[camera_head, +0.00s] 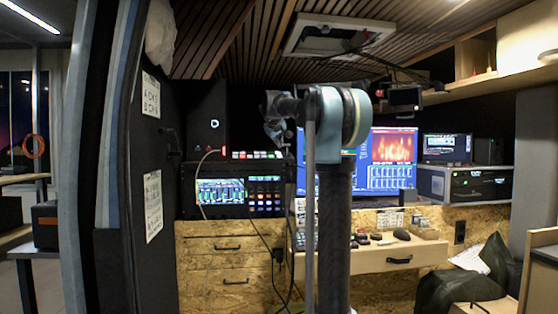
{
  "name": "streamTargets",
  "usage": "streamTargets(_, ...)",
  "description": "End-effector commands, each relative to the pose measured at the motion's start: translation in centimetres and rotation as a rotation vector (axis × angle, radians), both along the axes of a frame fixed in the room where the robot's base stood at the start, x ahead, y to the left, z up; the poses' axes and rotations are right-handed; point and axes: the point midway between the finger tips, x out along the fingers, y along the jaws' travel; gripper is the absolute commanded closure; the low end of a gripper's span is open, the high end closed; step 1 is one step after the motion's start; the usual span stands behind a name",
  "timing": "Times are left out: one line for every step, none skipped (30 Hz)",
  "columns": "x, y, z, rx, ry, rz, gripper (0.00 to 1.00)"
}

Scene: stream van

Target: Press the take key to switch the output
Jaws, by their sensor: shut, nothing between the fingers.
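A switcher unit (222,172) with a lit multi-picture screen (220,191) stands on the wooden cabinet at the left of centre. More coloured keys (265,198) sit to the right of the screen. I cannot tell which key is the take key. My gripper (277,132) is small and dark in this view, shut and empty, left of my arm's pale joint. It appears just above the right end of the top key row; contact cannot be told.
A monitor (393,160) with a fire picture stands behind my arm. A wooden desk (365,262) holds a keypad and several small dark objects. Cables (262,235) hang before the cabinet. A ceiling panel (335,38) and screen arm are overhead; a dark door edge stands left.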

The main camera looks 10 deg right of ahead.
Motion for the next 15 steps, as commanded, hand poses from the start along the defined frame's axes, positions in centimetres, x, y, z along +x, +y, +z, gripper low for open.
streamTargets(-0.1, 0.0, 0.4, 0.0, 0.0, 0.0, 1.0)
streamTargets(-0.2, 0.0, 0.7, 0.0, 0.0, 0.0, 1.0)
streamTargets(-0.2, 0.0, 1.0, 0.0, 0.0, 0.0, 1.0)
streamTargets(-0.3, 0.0, 1.2, 0.0, 0.0, 0.0, 1.0)
streamTargets(-0.4, 0.0, 1.5, 0.0, 0.0, 0.0, 1.0)
streamTargets(-0.4, 0.0, 1.8, 0.0, 0.0, 0.0, 1.0)
streamTargets(-0.5, 0.0, 1.9, 0.0, 0.0, 0.0, 1.0)
streamTargets(-0.5, 0.0, 2.1, 0.0, 0.0, 0.0, 1.0)
streamTargets(-0.6, 0.0, 2.3, 0.0, 0.0, 0.0, 1.0)
streamTargets(-0.6, 0.0, 2.4, 0.0, 0.0, 0.0, 1.0)
streamTargets(-0.6, 0.0, 2.5, 0.0, 0.0, 0.0, 1.0)
streamTargets(-0.7, 0.0, 2.6, 0.0, 0.0, 0.0, 1.0)
streamTargets(-0.7, 0.0, 2.7, 0.0, 0.0, 0.0, 1.0)
streamTargets(-0.7, 0.0, 2.7, 0.0, 0.0, 0.0, 1.0)
streamTargets(-0.7, 0.0, 2.7, 0.0, 0.0, 0.0, 1.0)
